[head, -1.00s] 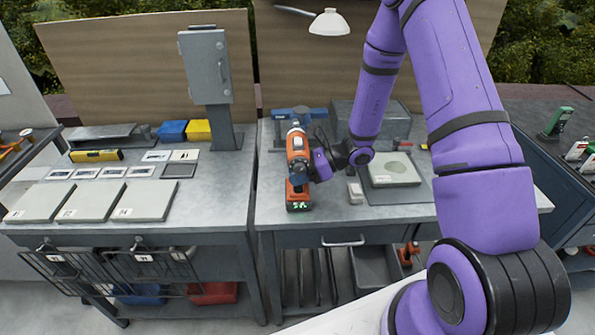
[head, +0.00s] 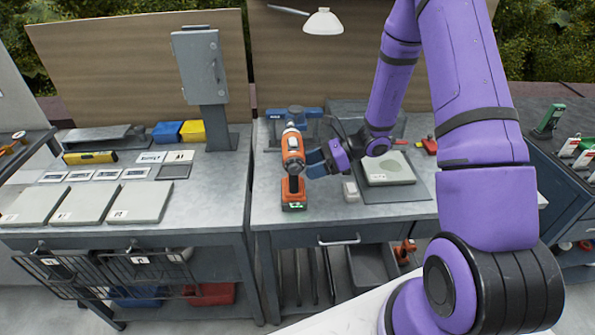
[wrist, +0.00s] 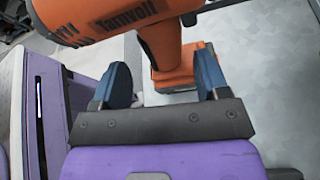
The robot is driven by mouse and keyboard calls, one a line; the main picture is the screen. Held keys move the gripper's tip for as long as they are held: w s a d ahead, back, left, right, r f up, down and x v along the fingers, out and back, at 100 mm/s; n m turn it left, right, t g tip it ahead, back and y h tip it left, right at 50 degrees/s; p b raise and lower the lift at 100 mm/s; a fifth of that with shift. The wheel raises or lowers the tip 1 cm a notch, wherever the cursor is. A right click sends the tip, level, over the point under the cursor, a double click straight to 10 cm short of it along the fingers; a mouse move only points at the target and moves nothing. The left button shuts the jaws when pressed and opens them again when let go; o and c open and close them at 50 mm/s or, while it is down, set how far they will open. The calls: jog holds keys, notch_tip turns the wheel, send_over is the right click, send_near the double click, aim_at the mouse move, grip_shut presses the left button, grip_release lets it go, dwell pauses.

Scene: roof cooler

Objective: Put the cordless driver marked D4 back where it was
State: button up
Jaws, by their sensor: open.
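An orange cordless driver (head: 293,155) stands upright on its battery base on the right bench (head: 262,205), near the bench's left edge. No D4 mark can be read on it. My gripper (head: 315,163) is open just right of the driver's handle, its blue fingers pointing at it. In the wrist view, the driver (wrist: 160,50) shows its "Tannvoll" lettering. Its handle and base lie beyond the two fingertips of my gripper (wrist: 165,75), apart from them as far as I can tell.
A small white block (head: 350,191) and a grey slab (head: 389,168) on a mat lie right of my gripper. A blue clamp-like tool (head: 296,113) is behind the driver. Another orange tool (head: 405,250) sits below the bench. The left bench (head: 205,195) holds several grey plates.

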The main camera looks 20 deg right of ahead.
jog(key=v, duration=0.6)
jog(key=s+a+r+n+g+h, duration=0.25)
jog(key=s+r+n, duration=0.3)
jog(key=r, duration=0.35)
jog(key=s+a+r+n+g+h, duration=0.1)
jog(key=s+a+r+n+h, duration=0.2)
jog(key=s+r+n, duration=0.5)
jog(key=s+d+r+n+t+h, duration=0.1)
jog(key=s+r+n+t+h, duration=0.4)
jog(key=s+r+n+h, duration=0.2)
jog(key=shift+s+d+r+n+t+h, duration=0.35)
jog(key=shift+s+r+n, duration=0.9)
jog(key=shift+s+r, duration=1.65)
jog(key=shift+w+r, duration=0.45)
jog(key=shift+w, duration=0.05)
